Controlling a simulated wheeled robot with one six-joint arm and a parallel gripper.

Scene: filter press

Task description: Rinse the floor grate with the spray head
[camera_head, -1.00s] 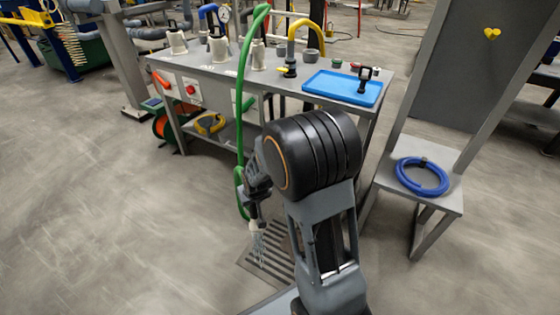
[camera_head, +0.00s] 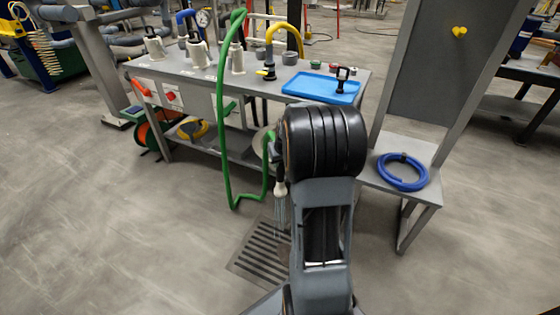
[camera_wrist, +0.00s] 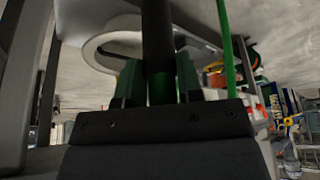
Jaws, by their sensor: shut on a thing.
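The floor grate (camera_head: 258,258) is a dark slotted panel set in the floor, left of my arm in the head view. My arm hides part of its right side. The spray head (camera_head: 280,188) points down above the grate's far right part, with pale streaks of water below its tip. A green hose (camera_head: 226,150) hangs in a loop beside it. In the wrist view my gripper (camera_wrist: 160,88) is shut around the dark, upright handle of the spray head (camera_wrist: 158,40). In the head view the gripper is mostly hidden behind my arm.
A grey workbench (camera_head: 215,85) with a blue tray (camera_head: 318,87) and several fittings stands behind the grate. A grey stand with a coiled blue hose (camera_head: 402,172) is at the right. The floor at the left is clear.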

